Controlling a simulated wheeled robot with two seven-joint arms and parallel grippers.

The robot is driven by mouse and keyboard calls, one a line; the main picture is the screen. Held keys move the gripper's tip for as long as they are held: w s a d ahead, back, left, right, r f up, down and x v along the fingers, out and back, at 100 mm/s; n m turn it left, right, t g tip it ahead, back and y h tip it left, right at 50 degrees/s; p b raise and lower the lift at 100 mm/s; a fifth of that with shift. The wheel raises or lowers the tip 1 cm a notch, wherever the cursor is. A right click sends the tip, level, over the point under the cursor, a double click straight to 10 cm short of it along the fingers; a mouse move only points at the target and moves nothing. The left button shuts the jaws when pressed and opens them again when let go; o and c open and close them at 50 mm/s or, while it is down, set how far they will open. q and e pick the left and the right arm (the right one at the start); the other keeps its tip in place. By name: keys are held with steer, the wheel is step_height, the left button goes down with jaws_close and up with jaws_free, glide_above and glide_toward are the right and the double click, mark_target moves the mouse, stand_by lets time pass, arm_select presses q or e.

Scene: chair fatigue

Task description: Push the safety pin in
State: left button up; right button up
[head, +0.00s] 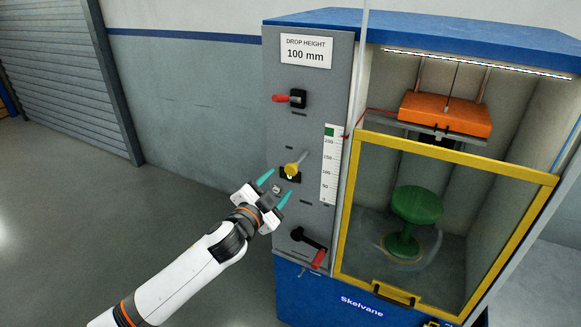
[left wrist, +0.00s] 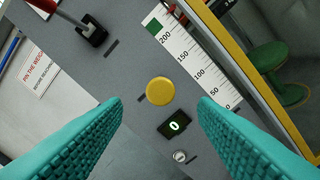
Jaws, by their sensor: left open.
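The safety pin appears to be the yellow round knob (head: 292,169) on the grey front panel (head: 310,105) of the test machine. In the left wrist view the yellow knob (left wrist: 160,91) faces the camera as a disc, between and just beyond the fingertips. My left gripper (head: 275,188) is open and empty in front of the panel, with its teal fingers (left wrist: 75,135) spread to either side of the knob's line. No contact with the knob shows. How far the pin sticks out is hard to tell. My right gripper is not in view.
A red-handled lever (head: 290,98) is above and a red-handled crank (head: 312,250) below. A height scale (head: 331,165) and a yellow-framed guard (head: 440,153), before a green stool (head: 416,206), are to the right. Floor at left is clear.

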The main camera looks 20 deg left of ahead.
mark_target(290, 171)
arm_select(q)
steer(key=w+p, duration=0.1)
steer(key=w, duration=0.7)
steer(key=shift+d, duration=0.15)
jaws_close()
